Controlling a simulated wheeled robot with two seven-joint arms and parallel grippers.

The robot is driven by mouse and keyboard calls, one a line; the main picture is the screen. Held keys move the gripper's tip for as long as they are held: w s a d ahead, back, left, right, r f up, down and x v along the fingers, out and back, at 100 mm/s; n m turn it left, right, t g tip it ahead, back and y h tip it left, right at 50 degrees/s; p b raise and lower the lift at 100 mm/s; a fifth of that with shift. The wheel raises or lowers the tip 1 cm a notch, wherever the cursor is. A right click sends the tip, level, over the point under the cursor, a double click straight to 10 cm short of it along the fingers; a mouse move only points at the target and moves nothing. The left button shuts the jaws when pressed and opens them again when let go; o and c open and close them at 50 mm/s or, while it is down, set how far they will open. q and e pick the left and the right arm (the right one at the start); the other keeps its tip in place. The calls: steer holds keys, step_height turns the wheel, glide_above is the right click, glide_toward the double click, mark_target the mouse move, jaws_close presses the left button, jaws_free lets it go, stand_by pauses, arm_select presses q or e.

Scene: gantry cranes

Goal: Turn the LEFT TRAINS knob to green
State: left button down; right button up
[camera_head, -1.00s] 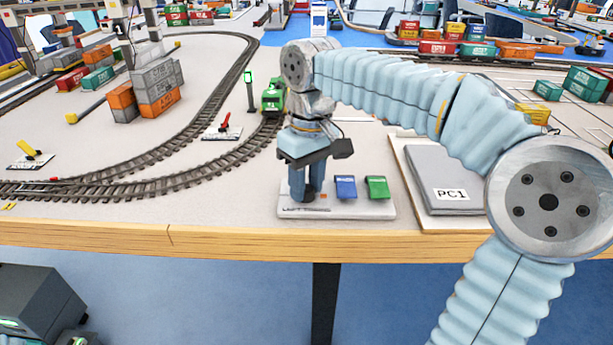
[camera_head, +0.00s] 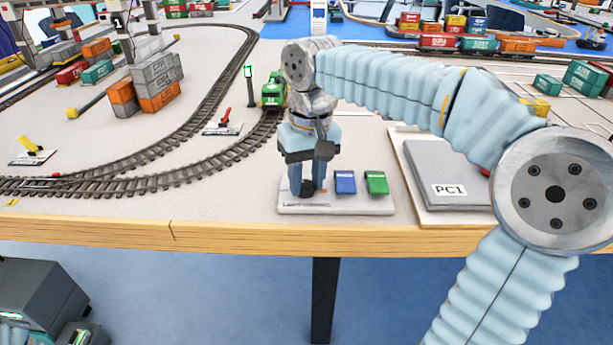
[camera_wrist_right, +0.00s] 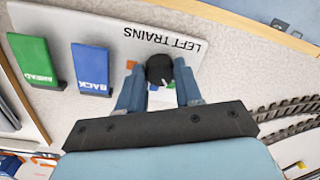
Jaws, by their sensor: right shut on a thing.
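The LEFT TRAINS panel (camera_head: 335,208) is a pale plate near the front edge of the table. Its black knob (camera_wrist_right: 160,69) with a white pointer mark sits between my right gripper's blue fingers in the right wrist view. My right gripper (camera_head: 307,192) points down over the panel's left end and is shut on the knob. Small orange and green patches show beside the knob, partly hidden by the fingers. I cannot tell exactly which colour the pointer meets. My left gripper is not clearly in view; only a piece of my left arm shows at the lower left.
A blue BACK lever (camera_wrist_right: 91,70) and a green AHEAD lever (camera_wrist_right: 35,61) stand on the same panel. A grey PC1 box (camera_head: 445,178) lies to the right. A green locomotive (camera_head: 273,92) stands on the track behind. A red-handled switch (camera_head: 224,122) is left of it.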

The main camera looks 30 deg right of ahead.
mark_target(310, 183)
steer(key=o, duration=1)
steer(key=shift+o, duration=0.2)
step_height(310, 183, up, 14)
steer(key=p, duration=0.1)
steer(key=shift+d+p, duration=0.4)
steer(key=shift+f, duration=0.15)
